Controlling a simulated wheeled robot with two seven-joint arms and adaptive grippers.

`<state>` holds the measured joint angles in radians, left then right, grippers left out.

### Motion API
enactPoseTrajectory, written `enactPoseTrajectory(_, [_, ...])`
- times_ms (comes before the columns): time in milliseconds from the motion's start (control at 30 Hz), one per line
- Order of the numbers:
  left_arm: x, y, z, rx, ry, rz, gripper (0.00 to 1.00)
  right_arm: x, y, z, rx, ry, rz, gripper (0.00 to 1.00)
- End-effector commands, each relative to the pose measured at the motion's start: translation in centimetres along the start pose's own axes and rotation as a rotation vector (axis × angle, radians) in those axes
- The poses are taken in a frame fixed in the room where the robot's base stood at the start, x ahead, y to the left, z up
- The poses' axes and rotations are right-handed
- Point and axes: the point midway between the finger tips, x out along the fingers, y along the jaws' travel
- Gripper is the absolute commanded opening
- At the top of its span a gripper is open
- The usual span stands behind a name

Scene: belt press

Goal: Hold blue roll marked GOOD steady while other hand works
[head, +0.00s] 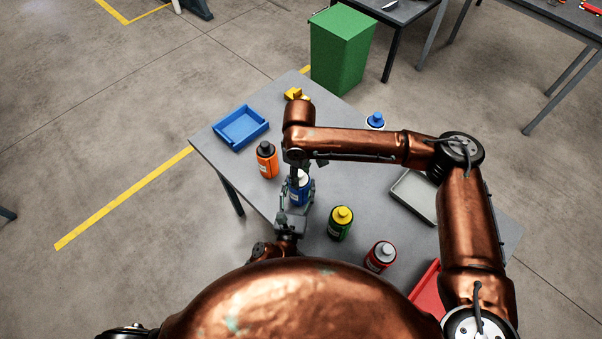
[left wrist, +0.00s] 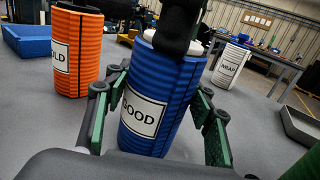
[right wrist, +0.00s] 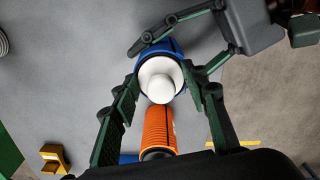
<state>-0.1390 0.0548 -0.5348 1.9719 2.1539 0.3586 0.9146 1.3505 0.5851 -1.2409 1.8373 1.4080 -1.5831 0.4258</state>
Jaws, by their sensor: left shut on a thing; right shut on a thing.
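The blue roll (left wrist: 165,95) with a white label reading GOOD stands on the grey table; its blue body also shows in the head view (head: 299,192). My left gripper (left wrist: 158,108) is shut around the roll's body, one finger on each side of the label. The roll's white cap (right wrist: 159,77) shows on top. My right gripper (right wrist: 160,80) comes from above and is shut on this cap. In the head view my right forearm partly hides the roll and the right fingers. In the left wrist view the right gripper's dark fingers cover part of the roll's top.
An orange roll (head: 267,161) stands to the left, near a blue tray (head: 240,128). A green roll with yellow cap (head: 340,223) and a red roll (head: 380,257) stand nearer me. A white roll labelled WRAP (left wrist: 232,66), a grey tray (head: 414,197) and a red tray (head: 428,295) are right.

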Motion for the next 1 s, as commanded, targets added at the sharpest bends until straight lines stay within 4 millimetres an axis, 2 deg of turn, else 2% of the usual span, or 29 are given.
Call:
enactPoseTrajectory(333, [-0.08,-0.03,-0.06,0.001,0.0,-0.001,0.1,0.63,-0.07,0.07,0.001,-0.003,-0.004,0.24])
enactPoseTrajectory(367, [-0.08,-0.04,-0.05,0.001,0.0,-0.001,0.1,0.65,-0.07,0.07,0.001,-0.004,-0.004,0.41])
enactPoseTrajectory(633, [-0.07,-0.07,-0.04,0.001,0.0,-0.002,0.1,0.69,-0.09,0.13,0.001,-0.005,-0.005,0.6])
enactPoseTrajectory(1000, [-0.04,-0.08,-0.06,0.0,0.001,-0.002,0.1,0.05,0.01,0.06,0.001,-0.001,-0.002,0.61])
